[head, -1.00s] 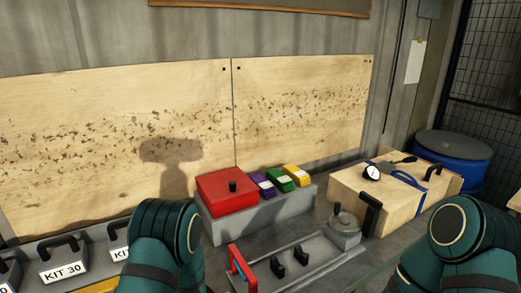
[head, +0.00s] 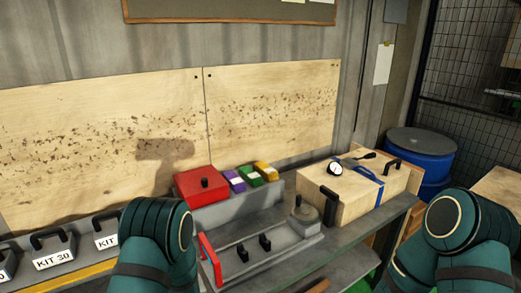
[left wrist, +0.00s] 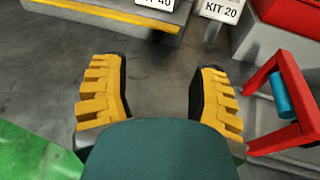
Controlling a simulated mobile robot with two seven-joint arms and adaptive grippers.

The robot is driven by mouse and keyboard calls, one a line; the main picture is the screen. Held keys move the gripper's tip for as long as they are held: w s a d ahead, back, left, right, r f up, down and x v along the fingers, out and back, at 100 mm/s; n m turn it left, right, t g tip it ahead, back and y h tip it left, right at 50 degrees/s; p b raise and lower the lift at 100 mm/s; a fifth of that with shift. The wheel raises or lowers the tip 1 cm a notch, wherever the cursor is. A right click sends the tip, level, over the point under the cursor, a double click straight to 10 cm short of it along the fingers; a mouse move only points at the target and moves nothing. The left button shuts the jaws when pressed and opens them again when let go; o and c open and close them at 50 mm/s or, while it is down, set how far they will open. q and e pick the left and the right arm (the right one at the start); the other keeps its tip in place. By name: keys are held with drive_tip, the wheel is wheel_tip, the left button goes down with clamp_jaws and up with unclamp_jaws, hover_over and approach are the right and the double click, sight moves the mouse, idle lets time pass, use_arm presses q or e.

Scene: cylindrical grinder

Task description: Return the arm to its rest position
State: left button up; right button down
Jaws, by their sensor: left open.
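My left gripper (left wrist: 160,95) shows in the left wrist view with its two yellow ribbed fingers wide apart. A teal part of my own arm or gripper body fills the lower middle of that view. In the head view, my left arm rises at the lower left and my right arm at the lower right, both in teal links. Neither gripper shows in the head view, and my right gripper is in no view.
A grey bench holds a red box (head: 190,186), a fixture with a red handle (head: 209,258), a wooden box (head: 352,196) and labelled kit boxes (head: 53,254). A red frame (left wrist: 285,95) stands close right of my left gripper. A blue barrel (head: 428,162) is behind.

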use_arm(q)
drive_tip(key=s+a+f+n+g+h+b, duration=0.1)
drive_tip(key=s+f+n+g+b, duration=0.2)
drive_tip(key=s+f+n+g, duration=0.55)
drive_tip(key=s+d+f+n+g+h+b, duration=0.1)
drive_tip(key=s+d+f+n+g+h, duration=0.2)
drive_tip(key=s, duration=0.5)
drive_tip(key=s+d+f+n+g+h+b, duration=0.1)
drive_tip(key=s+d+f+g+h, duration=0.2)
drive_tip(key=s+d+f, duration=0.3)
drive_tip(key=s+d+f+n+h+b, duration=0.1)
drive_tip(key=s+d+n+h+b, duration=0.15)
drive_tip(key=d+n+h, duration=0.45)
drive_tip(key=w+d+n+t+h+b, duration=0.1)
drive_tip(key=w+d+n+t, duration=0.3)
drive_tip(key=n, duration=0.5)
drive_tip(key=shift+w+d+f+t+b, duration=0.3)
drive_tip(key=shift+w+t+b, duration=0.45)
drive_tip(key=shift+w+t, duration=0.35)
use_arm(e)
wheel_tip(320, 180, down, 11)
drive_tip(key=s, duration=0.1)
use_arm(q)
drive_tip(key=shift+w+n, duration=0.1)
drive_tip(key=shift+n, duration=0.15)
drive_tip(key=shift+c, duration=0.3)
